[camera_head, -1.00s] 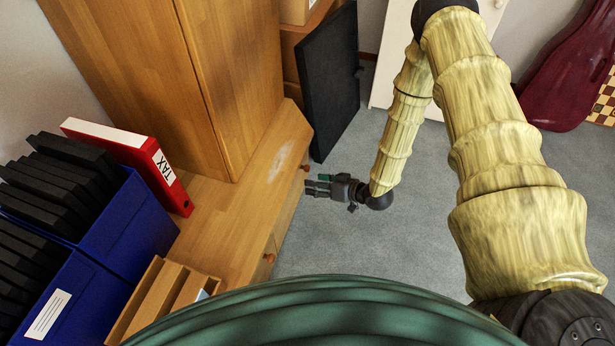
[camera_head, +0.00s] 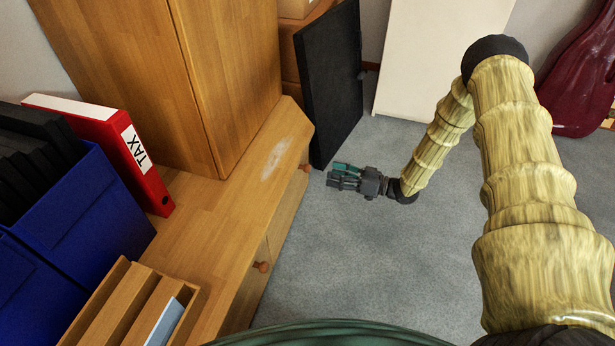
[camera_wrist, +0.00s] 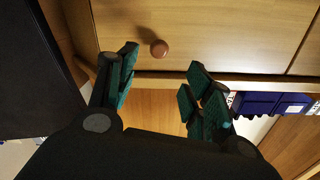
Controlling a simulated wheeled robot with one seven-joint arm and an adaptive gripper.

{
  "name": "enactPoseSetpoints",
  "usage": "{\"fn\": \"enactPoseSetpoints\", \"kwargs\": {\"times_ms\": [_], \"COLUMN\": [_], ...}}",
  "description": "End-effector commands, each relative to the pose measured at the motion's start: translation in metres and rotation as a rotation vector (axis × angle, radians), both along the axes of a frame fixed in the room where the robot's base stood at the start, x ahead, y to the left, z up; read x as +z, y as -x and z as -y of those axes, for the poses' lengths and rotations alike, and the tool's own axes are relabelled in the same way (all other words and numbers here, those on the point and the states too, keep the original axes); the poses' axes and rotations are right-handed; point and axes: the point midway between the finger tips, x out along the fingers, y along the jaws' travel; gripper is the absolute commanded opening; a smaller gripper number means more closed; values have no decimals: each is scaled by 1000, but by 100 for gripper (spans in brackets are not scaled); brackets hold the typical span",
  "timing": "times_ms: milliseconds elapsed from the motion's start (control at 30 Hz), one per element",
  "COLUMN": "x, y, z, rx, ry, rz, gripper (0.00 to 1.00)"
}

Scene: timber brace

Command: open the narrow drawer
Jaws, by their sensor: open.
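A wooden cabinet has two drawer fronts along its side. The far drawer front (camera_head: 287,205) has a round wooden knob (camera_head: 305,168). The nearer drawer front (camera_head: 246,298) has a similar knob (camera_head: 262,267). I cannot tell for certain which one is the narrow drawer. My gripper (camera_head: 334,176) is open and empty, over the floor just right of the far knob, apart from it. In the wrist view, my gripper's green-padded fingers (camera_wrist: 160,84) stand apart. A knob (camera_wrist: 159,48) on a drawer front (camera_wrist: 220,35) shows ahead, roughly between them, touching neither.
A black panel (camera_head: 335,80) stands just beyond my gripper. A red TAX binder (camera_head: 110,150), a blue box (camera_head: 85,230) and a wooden organizer (camera_head: 130,300) stand on the cabinet top. The grey floor (camera_head: 330,260) to the right is clear.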

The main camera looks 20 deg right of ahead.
Motion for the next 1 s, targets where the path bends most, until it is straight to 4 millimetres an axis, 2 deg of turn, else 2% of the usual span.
{"fn": "enactPoseSetpoints", "kwargs": {"times_ms": [133, 267, 800, 1000], "x": [-6, -6, -7, -6], "y": [-1, -4, -48, -58], "z": [6, 2, -63, -78], "rx": [18, 22, 22, 22], "ry": [-4, -7, -7, -6], "rz": [19, 23, 23, 22], "gripper": [51, 51, 51, 51]}}
